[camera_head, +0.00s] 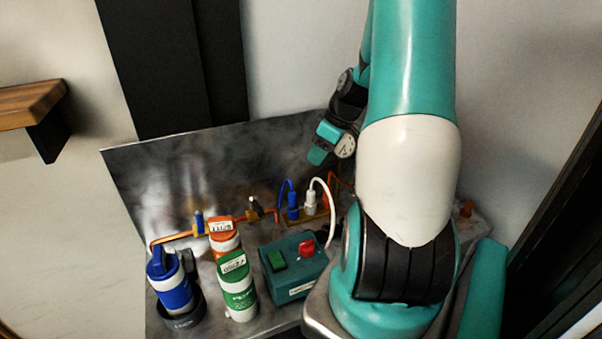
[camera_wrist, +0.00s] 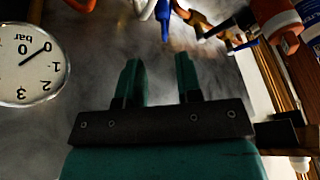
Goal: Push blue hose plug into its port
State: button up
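The blue hose plug (camera_head: 293,213) stands upright at the orange-brown port strip on the back of the metal bench, with a blue hose arching from it. Whether it is fully seated cannot be told. In the wrist view the blue plug (camera_wrist: 164,20) shows at the top, beyond the fingertips. My gripper (camera_head: 317,157) is above the plugs and apart from them. In the wrist view its two teal fingers are spread with an empty gap (camera_wrist: 159,64). A white hose plug (camera_head: 310,200) stands just right of the blue one.
A green box (camera_head: 292,265) with a red knob (camera_head: 306,248) stands in front of the plugs. Several bottles, including a green-and-white one (camera_head: 238,287), stand at front left. Copper pipe with valves (camera_head: 199,222) runs along the back. A pressure gauge (camera_wrist: 25,66) shows at the wrist view's left.

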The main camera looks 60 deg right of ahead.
aim_at(293, 199)
jog(key=p+x, duration=0.3)
jog(key=x, duration=1.4)
jog(key=shift+w+r, duration=0.1)
jog(key=shift+r, duration=0.05)
jog(key=shift+a, duration=0.1)
jog(key=c, duration=0.6)
